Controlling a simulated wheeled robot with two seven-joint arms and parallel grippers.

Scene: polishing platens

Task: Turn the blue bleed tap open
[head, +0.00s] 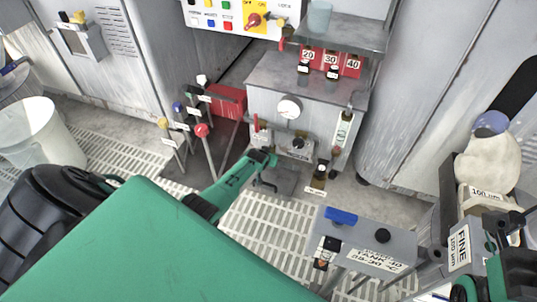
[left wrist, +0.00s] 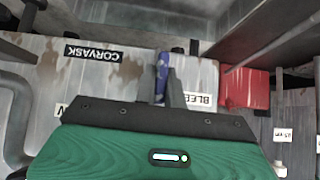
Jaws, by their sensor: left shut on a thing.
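The blue bleed tap shows in the left wrist view as an upright blue lever (left wrist: 162,72) beside a label (left wrist: 201,100) that is partly hidden and reads "BLEE". My left gripper (head: 267,159) reaches to the low front of the grey cabinet in the head view and is shut on the blue lever. The lever's lower end is hidden behind the gripper's dark edge in the left wrist view. In the head view I cannot make out the tap, as the gripper covers it. Green and black parts of my right arm show at the lower right corner; its fingers are not clear.
The grey cabinet (head: 262,76) has a round gauge (head: 289,107). Posts with coloured knobs, one red (head: 201,130), stand left of my gripper. A grey tank box (head: 372,240) with a blue handle (head: 341,215) is at the front right. A white bucket (head: 38,137) stands at left.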

